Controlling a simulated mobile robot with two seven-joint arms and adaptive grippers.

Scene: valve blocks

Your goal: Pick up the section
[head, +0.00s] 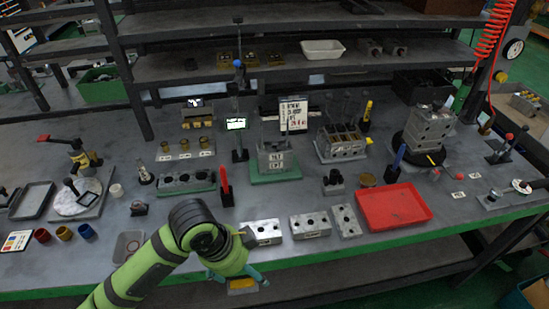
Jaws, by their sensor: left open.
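Three grey metal valve sections with round holes lie near the front edge of the bench: a left one (265,231), a middle one (310,225) and a right one (346,221). I cannot tell which of them is the task's section. My green left arm comes in from the lower left. Its left gripper (240,279) is open, with teal fingers, at the bench's front edge, just in front of the left section. The wrist is close to that section's left end. A yellow piece (242,286) shows by the fingers; I cannot tell what it is. My right gripper is out of view.
A red tray (393,207) lies right of the sections. A green-based fixture (274,163) stands behind them, and a stacked grey block (429,128) stands at right. A red upright tool (225,186) stands behind my wrist. Shelves (300,62) cross the back.

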